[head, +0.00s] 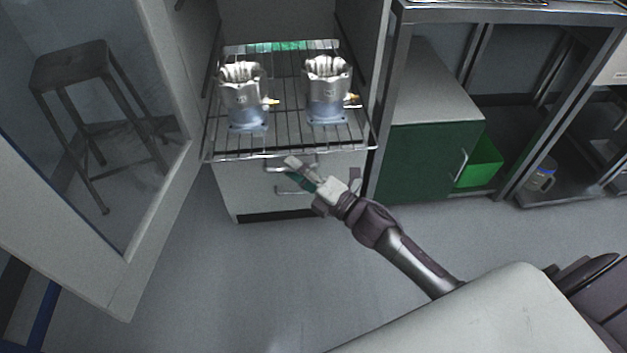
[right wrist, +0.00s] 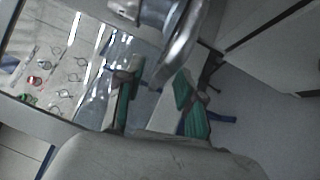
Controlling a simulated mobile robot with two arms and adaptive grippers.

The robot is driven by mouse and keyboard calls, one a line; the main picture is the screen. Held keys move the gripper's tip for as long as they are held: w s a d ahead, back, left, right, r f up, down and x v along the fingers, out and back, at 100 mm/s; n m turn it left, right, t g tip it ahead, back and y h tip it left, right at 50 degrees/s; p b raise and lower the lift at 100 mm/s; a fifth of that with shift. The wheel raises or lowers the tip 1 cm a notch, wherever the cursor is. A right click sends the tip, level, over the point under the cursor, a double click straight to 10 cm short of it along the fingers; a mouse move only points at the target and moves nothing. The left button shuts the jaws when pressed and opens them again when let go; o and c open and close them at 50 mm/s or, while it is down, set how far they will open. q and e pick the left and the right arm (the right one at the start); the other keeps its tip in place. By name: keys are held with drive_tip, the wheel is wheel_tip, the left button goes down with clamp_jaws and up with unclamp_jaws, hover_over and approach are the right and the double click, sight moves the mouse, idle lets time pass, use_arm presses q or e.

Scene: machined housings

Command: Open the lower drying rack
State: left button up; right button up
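A wire drying rack (head: 285,143) sticks out of the open cabinet in the head view, with two shiny machined housings on it, one at left (head: 244,98) and one at right (head: 327,92). Only this rack shows, so I cannot tell if it is the lower one. A metal handle (head: 276,169) is at its front edge. My right gripper (head: 297,171) is at this handle, fingers spread. In the right wrist view my right gripper (right wrist: 157,75) has its green-padded fingers apart, with a bright curved metal bar (right wrist: 182,50) near the tips; contact is unclear. My left gripper is out of view.
A glazed door (head: 150,215) stands open at left, with a stool (head: 75,65) seen through it. A white front (head: 260,200) lies below the rack. A green cabinet (head: 415,165), a green bin (head: 482,165) and a metal-framed bench (head: 500,15) stand at right. The floor in front is clear.

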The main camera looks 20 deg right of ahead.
drive_tip(key=v, duration=1.1)
